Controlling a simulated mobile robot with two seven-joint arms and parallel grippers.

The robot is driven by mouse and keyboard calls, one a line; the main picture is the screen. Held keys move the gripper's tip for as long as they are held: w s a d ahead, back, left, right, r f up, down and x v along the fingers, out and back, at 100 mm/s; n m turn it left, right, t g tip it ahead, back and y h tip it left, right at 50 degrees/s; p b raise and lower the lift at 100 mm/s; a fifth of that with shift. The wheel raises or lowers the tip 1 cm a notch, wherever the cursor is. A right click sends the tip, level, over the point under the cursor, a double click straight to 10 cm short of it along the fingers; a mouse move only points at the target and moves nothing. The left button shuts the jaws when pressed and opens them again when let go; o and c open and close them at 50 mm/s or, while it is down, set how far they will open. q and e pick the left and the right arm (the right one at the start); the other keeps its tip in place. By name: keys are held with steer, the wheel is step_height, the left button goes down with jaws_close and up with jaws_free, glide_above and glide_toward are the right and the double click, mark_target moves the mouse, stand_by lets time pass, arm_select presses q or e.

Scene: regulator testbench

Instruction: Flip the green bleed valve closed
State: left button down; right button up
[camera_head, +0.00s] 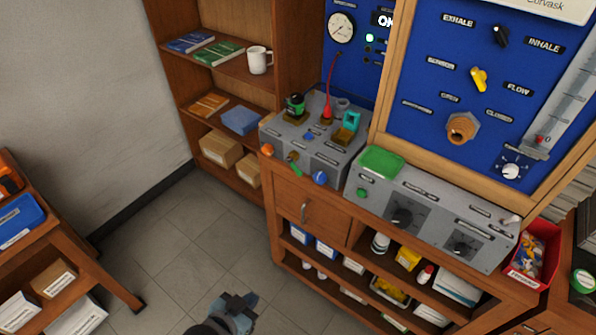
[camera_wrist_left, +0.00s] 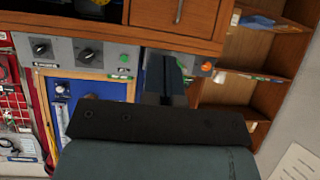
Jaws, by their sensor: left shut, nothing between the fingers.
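The green bleed valve lever (camera_head: 295,168) is on the front of the grey regulator box (camera_head: 330,160), between an orange knob (camera_head: 267,149) and a blue knob (camera_head: 320,178). It slants down and to the right. My left gripper (camera_head: 244,302) is low in the head view, over the floor in front of the bench and well apart from the valve. Its fingers are shut and empty. In the left wrist view the fingers (camera_wrist_left: 166,80) cover part of the box front, and the orange knob (camera_wrist_left: 207,66) shows beside them. My right gripper is not in view.
A grey panel with black dials (camera_head: 402,217) and a green pad (camera_head: 380,162) adjoin the box on the right. Below are a drawer (camera_head: 312,222) and open shelves with small goods. A shelf with a white mug (camera_head: 259,60) stands behind. The tiled floor (camera_head: 185,240) is clear.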

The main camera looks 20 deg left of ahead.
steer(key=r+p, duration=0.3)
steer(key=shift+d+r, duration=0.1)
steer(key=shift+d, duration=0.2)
arm_select(q)
steer(key=w+d+r+m+y, duration=0.1)
steer(key=w+r, duration=0.3)
steer(key=w, duration=0.5)
steer(key=w+r+m+t+y+p, duration=0.1)
steer(key=w+r, duration=0.3)
steer(key=w, duration=0.5)
steer(key=w+d+r+m+y+p, duration=0.1)
steer(key=w+r+m, duration=0.2)
steer(key=w, duration=0.7)
step_height(320, 180, up, 2)
steer(key=shift+d+r+t+y, duration=0.1)
steer(key=shift+d+t+y, duration=0.2)
steer(key=shift+d+t, duration=0.1)
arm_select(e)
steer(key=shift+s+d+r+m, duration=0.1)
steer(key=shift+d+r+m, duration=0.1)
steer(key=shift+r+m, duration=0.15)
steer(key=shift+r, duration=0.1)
